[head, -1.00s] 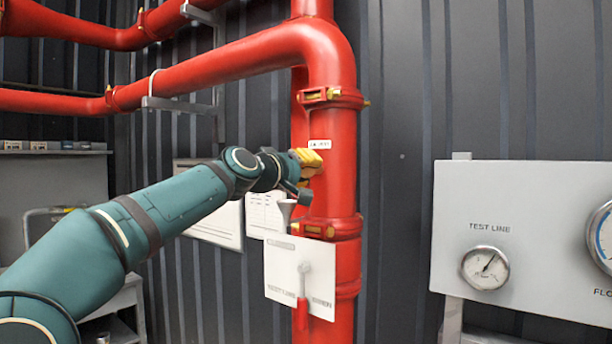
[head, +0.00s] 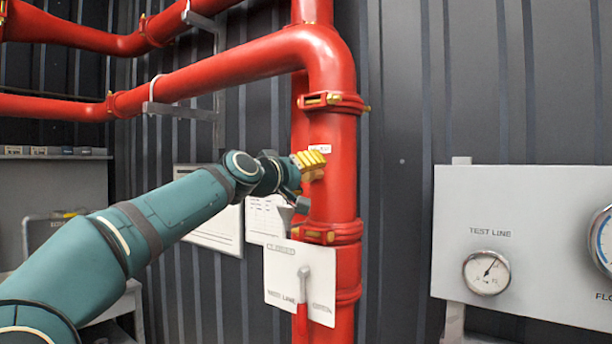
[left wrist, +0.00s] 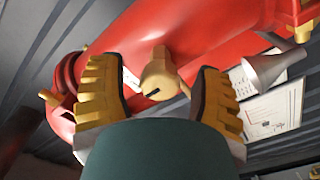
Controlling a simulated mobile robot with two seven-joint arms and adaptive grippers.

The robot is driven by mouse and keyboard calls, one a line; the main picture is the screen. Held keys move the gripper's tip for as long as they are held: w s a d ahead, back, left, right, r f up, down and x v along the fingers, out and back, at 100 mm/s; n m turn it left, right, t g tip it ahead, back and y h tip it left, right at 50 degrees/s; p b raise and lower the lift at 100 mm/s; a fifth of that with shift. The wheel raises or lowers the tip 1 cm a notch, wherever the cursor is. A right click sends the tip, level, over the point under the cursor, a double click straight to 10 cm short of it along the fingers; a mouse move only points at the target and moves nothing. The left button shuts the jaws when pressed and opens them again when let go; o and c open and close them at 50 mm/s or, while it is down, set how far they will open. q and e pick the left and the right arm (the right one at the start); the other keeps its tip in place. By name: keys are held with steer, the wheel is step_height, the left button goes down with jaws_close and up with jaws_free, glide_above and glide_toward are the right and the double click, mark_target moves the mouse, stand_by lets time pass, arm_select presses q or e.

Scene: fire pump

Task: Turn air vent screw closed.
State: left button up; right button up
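The air vent screw (left wrist: 159,76) is a small brass-coloured fitting with a dark slot, sticking out of the red pipe (left wrist: 200,35) in the left wrist view. My left gripper (left wrist: 158,82) is open, with one yellow ridged finger on each side of the screw. Gaps show between the screw and both fingers. In the head view my left gripper (head: 309,164) is at the upright red pipe (head: 333,190), just below a small white label (head: 319,148). There the screw is hidden behind the fingers. My right gripper is in neither view.
A grey funnel (head: 287,211) hangs just below my left gripper. Below it is a white plate (head: 283,272) with a red-handled lever (head: 303,290). A gauge panel (head: 545,190) stands at the right. Dark wall lies between pipe and panel.

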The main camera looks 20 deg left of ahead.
arm_select(q)
steer(key=shift+s, duration=0.1)
steer(key=v, duration=1.2)
stand_by(0.4)
